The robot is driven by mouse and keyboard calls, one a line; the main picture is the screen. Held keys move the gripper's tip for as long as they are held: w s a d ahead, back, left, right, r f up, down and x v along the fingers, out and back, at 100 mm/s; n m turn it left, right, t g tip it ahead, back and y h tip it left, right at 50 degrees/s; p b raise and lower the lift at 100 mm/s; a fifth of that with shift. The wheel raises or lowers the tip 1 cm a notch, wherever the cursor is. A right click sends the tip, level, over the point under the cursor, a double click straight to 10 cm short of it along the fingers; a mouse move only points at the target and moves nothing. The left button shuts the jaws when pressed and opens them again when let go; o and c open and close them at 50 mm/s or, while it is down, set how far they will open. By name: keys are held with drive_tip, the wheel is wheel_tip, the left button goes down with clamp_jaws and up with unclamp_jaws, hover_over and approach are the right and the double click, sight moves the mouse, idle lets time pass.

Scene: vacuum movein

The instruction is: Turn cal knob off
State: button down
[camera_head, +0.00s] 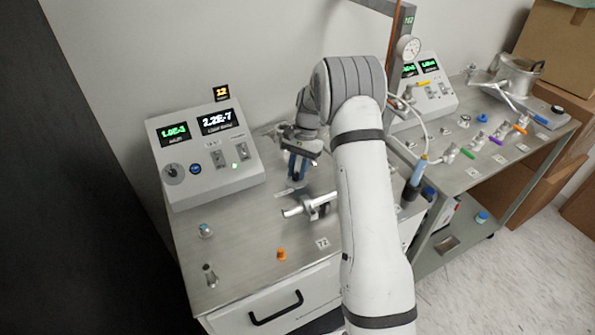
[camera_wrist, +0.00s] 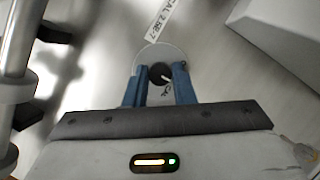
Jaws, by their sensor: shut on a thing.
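The cal knob (camera_wrist: 160,72) is a small dark round knob with a white pointer line, on a pale round plate marked CAL, seen in the wrist view. My gripper (camera_wrist: 160,82) has its two blue fingers on either side of the knob and is shut on it. In the head view my gripper (camera_head: 297,165) points down at the steel bench top, beside the grey control box. The knob is hidden there behind the fingers. A label reading CAL with a number (camera_wrist: 160,18) lies just beyond the plate.
A grey control box (camera_head: 207,150) with lit displays and switches stands left of my gripper. A metal pipe fitting (camera_head: 308,206) lies close in front of it. An orange knob (camera_head: 281,254) and small valves sit nearer the bench's front edge. A second bench (camera_head: 480,170) is at right.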

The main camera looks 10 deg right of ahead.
drive_tip(key=n, duration=0.2)
drive_tip(key=n+h, duration=0.1)
drive_tip(key=n, duration=0.1)
drive_tip(key=shift+w+a+n+g+h+b, duration=0.1)
drive_tip(key=shift+a+n+g+h+b, duration=0.05)
drive_tip(key=shift+n+g+h+b, duration=0.2)
drive_tip(key=shift+a+n+h, duration=0.1)
drive_tip(key=shift+n+h, duration=0.65)
drive_tip(key=shift+n, duration=1.2)
drive_tip(key=c, duration=1.2)
unclamp_jaws()
drive_tip(key=shift+g, duration=0.25)
drive_tip(key=b+v, duration=0.1)
drive_tip(key=v, duration=0.6)
drive_tip(key=shift+r, duration=0.4)
drive_tip(key=shift+w, duration=0.15)
